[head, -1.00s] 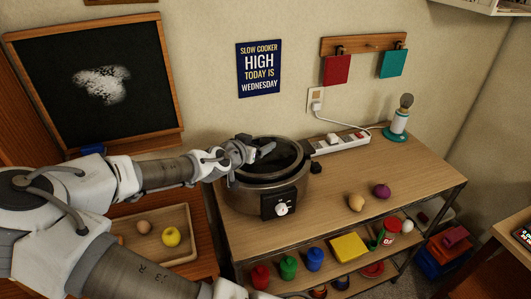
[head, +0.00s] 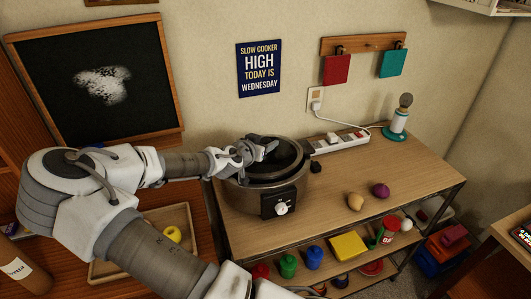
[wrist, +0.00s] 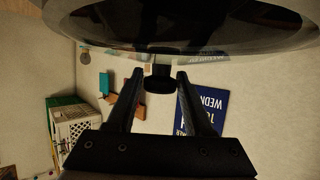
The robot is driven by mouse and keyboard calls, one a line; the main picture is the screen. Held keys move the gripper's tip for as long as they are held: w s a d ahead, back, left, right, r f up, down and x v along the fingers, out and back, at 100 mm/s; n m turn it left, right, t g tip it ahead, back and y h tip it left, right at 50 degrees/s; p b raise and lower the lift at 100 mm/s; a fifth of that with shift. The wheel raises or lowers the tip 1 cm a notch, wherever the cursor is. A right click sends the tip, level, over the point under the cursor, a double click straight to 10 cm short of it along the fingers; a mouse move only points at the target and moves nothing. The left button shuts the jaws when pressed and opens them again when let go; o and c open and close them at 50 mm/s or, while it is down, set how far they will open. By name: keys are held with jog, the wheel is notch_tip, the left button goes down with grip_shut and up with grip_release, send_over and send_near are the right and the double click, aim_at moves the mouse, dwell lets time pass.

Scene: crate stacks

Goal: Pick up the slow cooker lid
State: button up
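The slow cooker (head: 262,195) stands on the left end of the wooden table, a dial on its front. Its dark glass lid (head: 288,153) lies on top; it also fills the top of the wrist view (wrist: 200,22). The lid's black knob (wrist: 158,84) shows between my fingertips in the wrist view, with a small gap on each side. My gripper (head: 268,146) is open, reaching in from the left over the lid; its fingers also show in the wrist view (wrist: 160,76). The gripper hides part of the lid in the head view, and the knob is not clear there.
A power strip (head: 340,142) lies behind the cooker. A brown egg-shaped item (head: 355,202) and a purple onion (head: 380,190) lie to the right. A lamp-like object (head: 398,120) stands at the back right. A tray (head: 188,218) is left of the table. The table's right part is mostly clear.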

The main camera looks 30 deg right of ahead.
grip_shut()
jog(key=shift+r, duration=0.2)
